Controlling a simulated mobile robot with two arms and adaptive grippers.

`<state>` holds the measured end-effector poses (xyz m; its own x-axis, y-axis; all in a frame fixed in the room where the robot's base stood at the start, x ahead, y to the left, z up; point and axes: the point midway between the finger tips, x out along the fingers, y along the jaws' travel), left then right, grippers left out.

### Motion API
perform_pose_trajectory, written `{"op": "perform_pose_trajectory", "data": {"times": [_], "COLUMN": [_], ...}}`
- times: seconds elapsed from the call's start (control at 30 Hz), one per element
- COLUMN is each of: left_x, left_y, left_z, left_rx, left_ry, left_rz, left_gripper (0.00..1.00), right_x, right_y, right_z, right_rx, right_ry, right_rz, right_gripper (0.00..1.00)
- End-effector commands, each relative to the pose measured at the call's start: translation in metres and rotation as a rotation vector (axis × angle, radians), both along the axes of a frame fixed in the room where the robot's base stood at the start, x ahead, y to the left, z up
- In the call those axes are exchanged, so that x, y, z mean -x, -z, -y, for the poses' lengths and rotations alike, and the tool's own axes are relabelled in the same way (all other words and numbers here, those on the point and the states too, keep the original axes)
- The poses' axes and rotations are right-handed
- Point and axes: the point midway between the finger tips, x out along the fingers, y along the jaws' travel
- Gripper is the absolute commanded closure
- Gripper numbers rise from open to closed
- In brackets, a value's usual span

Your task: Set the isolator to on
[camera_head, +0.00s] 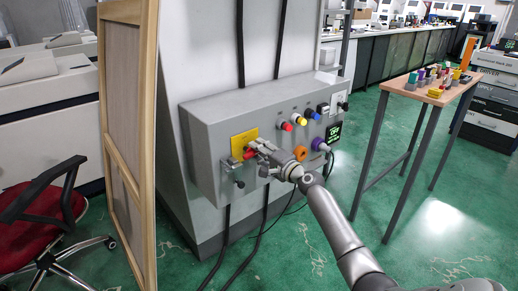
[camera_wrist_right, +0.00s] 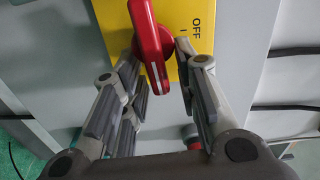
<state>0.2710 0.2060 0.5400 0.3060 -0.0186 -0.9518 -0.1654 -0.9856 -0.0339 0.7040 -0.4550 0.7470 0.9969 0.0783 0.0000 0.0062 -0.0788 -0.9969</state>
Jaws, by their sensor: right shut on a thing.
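The isolator is a red rotary handle (camera_head: 250,154) on a yellow plate (camera_head: 238,146), at the left of the grey control box's front. In the right wrist view, the red handle (camera_wrist_right: 147,35) runs down from the top edge between my fingers, tilted slightly. The yellow plate (camera_wrist_right: 188,13) shows the word OFF to the right of the handle. My right gripper (camera_head: 257,148) is at the plate and shut on the handle, with a finger on each side in the wrist view (camera_wrist_right: 158,62). The handle's upper end is cut off there. My left gripper is not in view.
A wooden-framed panel (camera_head: 128,140) stands left. A table (camera_head: 425,97) with small parts stands right.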

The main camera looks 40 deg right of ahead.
Motion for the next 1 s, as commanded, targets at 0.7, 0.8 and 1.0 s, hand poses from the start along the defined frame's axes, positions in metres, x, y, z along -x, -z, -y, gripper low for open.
{"op": "perform_pose_trajectory", "data": {"times": [0.7,0.8,1.0], "left_x": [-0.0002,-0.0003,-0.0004], "left_y": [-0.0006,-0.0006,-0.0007], "left_z": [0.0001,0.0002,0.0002], "left_rx": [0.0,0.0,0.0], "left_ry": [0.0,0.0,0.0], "left_rz": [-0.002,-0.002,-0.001], "left_gripper": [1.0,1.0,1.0], "right_x": [0.0001,0.0001,0.0001], "right_y": [0.0032,0.0032,0.003], "right_z": [0.0009,0.0009,0.0005], "right_rx": [-0.095,-0.095,-0.094], "right_ry": [0.002,0.002,0.001], "right_rz": [-0.008,-0.008,-0.008], "right_gripper": [0.95,0.66,0.66]}}
